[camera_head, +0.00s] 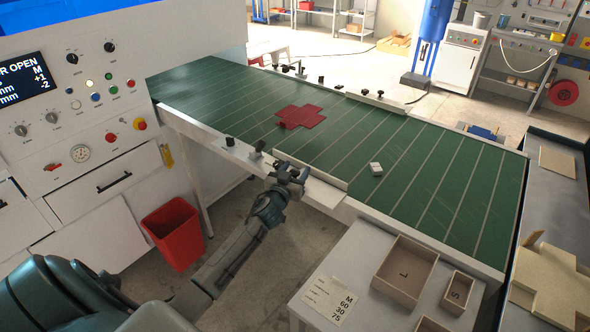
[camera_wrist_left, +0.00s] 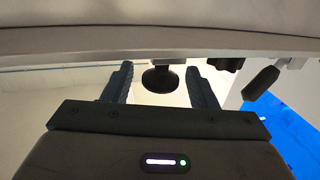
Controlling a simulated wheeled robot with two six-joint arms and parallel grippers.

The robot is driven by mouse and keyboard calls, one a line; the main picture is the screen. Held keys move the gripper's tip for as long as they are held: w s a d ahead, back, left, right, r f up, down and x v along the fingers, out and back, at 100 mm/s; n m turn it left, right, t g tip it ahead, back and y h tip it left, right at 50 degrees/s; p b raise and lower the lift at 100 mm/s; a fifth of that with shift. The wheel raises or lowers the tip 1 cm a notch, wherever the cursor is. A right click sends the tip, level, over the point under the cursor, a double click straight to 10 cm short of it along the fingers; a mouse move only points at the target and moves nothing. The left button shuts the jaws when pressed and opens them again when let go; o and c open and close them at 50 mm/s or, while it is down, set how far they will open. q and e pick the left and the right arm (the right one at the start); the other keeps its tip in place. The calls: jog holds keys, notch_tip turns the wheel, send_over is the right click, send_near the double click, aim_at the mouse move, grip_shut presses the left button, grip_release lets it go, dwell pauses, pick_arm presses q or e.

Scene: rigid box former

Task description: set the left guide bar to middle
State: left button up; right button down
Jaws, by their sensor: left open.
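A white guide bar (camera_head: 325,180) runs along the near edge of the green table, and a second one (camera_head: 382,101) lies along the far edge. I cannot tell for sure which is called left. My left gripper (camera_head: 291,172) is at the near bar, open. In the left wrist view a round black knob (camera_wrist_left: 160,78) stands between the open fingertips (camera_wrist_left: 160,82), with gaps on both sides. A black lever handle (camera_wrist_left: 262,82) is to the right of the fingers. The gripper hides part of the near bar in the head view. My right gripper is not in view.
A red cross-shaped blank (camera_head: 302,116) and a small white block (camera_head: 376,169) lie on the green table (camera_head: 430,165). Black knobs (camera_head: 230,141) sit on the near rail. A red bin (camera_head: 174,232) and a side table with trays (camera_head: 405,268) stand nearby.

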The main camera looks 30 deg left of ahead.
aim_at(301, 166)
pick_arm(q)
grip_shut()
jog(key=shift+w+d+b, duration=0.1)
jog(key=shift+w+b, duration=0.25)
jog(key=shift+w, duration=1.25)
jog(key=shift+s, duration=0.1)
grip_release()
